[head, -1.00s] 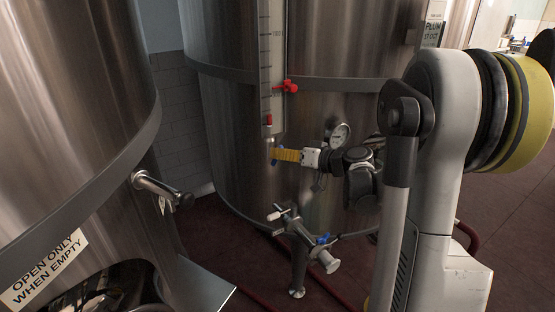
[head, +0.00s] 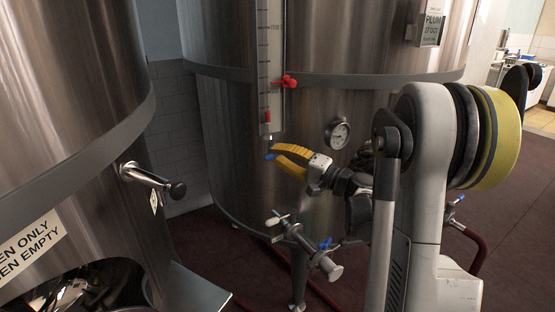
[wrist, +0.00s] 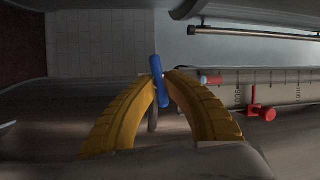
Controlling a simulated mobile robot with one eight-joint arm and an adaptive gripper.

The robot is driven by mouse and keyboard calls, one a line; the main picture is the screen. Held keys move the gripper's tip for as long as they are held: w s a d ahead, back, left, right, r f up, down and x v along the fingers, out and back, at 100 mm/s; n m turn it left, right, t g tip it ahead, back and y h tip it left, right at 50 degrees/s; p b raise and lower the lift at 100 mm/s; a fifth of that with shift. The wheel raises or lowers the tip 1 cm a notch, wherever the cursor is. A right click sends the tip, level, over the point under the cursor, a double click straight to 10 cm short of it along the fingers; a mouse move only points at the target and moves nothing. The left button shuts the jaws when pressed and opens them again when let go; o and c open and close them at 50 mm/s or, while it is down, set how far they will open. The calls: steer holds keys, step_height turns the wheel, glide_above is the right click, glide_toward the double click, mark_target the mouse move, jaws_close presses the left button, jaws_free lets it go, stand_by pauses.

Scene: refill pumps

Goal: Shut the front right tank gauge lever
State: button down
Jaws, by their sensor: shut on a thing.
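The tank gauge (head: 264,60) is a pale scale strip on the front of a steel tank (head: 230,110). Its small blue lever (head: 270,156) is at the gauge's foot. My gripper (head: 280,152), with curved yellow fingers, is shut on the lever, whose blue tip sticks out to the left. In the wrist view the lever (wrist: 157,72) is between the fingertips of my gripper (wrist: 162,82), lying across the gauge line with a slight tilt. The fingers hide part of the lever and its valve.
A red clamp (head: 286,81) sits on the gauge. A dial (head: 338,134) is on the tank right of my gripper. A pipe with valves (head: 300,240) stands below. Another steel tank (head: 60,100) with a side handle (head: 150,180) is close on the left.

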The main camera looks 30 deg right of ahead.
steer(key=shift+f+m+t+b, duration=0.1)
steer(key=shift+m+t+b, duration=0.3)
steer(key=shift+m, duration=0.4)
steer(key=c, duration=1.4)
jaws_free()
steer(key=shift+c, duration=0.2)
steer(key=v, duration=1.2)
